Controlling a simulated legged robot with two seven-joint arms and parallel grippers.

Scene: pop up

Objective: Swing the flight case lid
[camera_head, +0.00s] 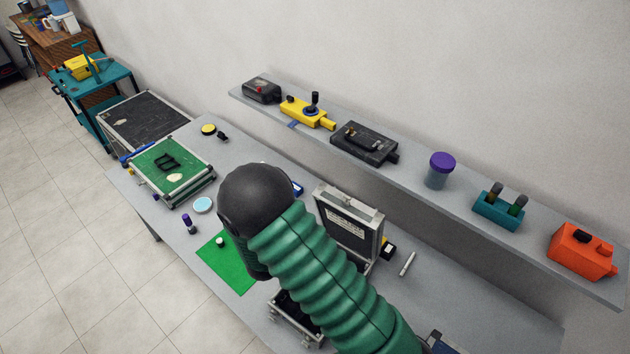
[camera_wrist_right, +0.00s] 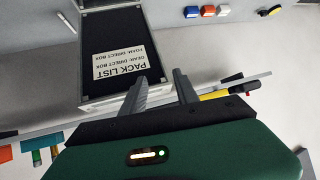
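The small flight case stands on the grey table in the head view. Its lid (camera_head: 350,222) is raised roughly upright, with a white label on its dark inner face. The open base (camera_head: 290,312) is largely hidden behind my green arm. In the right wrist view the lid (camera_wrist_right: 112,42) shows its "PACK LIST" label at upper left. My right gripper (camera_wrist_right: 160,76) has its two fingers apart, with the left finger overlapping the lid's edge in the picture; I cannot tell whether it touches. My right gripper is hidden in the head view. My left gripper is not in view.
A green-topped case (camera_head: 172,168) stands at the table's left. A green mat (camera_head: 228,262) lies left of my arm. A wall shelf (camera_head: 405,180) behind holds several devices. A pen-like stick (camera_head: 407,264) lies right of the lid.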

